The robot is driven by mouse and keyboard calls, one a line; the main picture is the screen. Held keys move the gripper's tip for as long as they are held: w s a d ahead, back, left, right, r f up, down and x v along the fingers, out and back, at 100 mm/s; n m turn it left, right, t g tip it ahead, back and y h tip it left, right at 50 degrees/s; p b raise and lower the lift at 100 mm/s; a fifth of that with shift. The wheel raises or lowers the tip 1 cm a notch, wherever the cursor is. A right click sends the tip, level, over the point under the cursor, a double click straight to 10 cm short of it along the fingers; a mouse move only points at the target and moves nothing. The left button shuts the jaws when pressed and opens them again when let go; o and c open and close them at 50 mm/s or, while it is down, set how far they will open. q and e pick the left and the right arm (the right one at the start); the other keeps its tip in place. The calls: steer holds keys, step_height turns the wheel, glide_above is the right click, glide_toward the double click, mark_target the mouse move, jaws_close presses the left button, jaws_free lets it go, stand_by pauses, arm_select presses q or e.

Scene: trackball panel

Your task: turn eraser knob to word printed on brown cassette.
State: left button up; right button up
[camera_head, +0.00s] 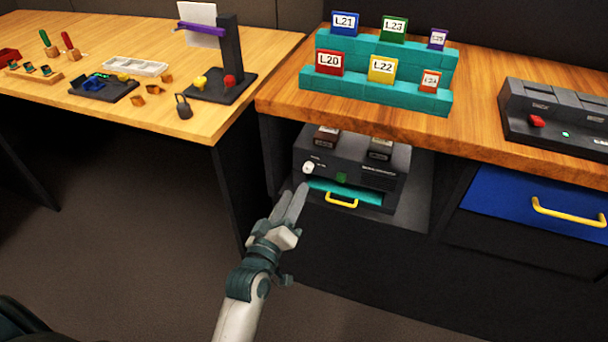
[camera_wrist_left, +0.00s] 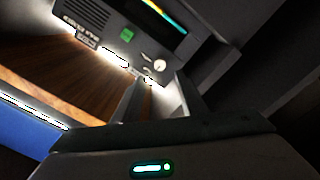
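The eraser (camera_head: 375,178) is a dark box on the shelf under the right-hand counter. Its white knob (camera_head: 308,167) is on the left of its front and shows in the left wrist view (camera_wrist_left: 160,66). The brown cassette (camera_head: 327,137) lies on top of the eraser at the left; its printed word is too small to read. My left gripper (camera_head: 294,194) is open and empty, just below and in front of the knob. In the left wrist view the knob lies just beyond the gap between its fingertips (camera_wrist_left: 160,82). My right gripper is out of view.
A dark grey cassette (camera_head: 380,149) sits on the eraser's right. A green button (camera_head: 341,177) and a yellow-handled teal drawer (camera_head: 342,200) are beside the knob. The counter edge overhangs above. A blue drawer (camera_head: 500,195) is at the right. The floor in front is clear.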

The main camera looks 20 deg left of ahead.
mark_target(307, 170)
arm_select(q)
steer(key=w, duration=0.8)
steer(key=shift+w+d, duration=0.15)
steer(key=shift+w, duration=0.05)
jaws_close()
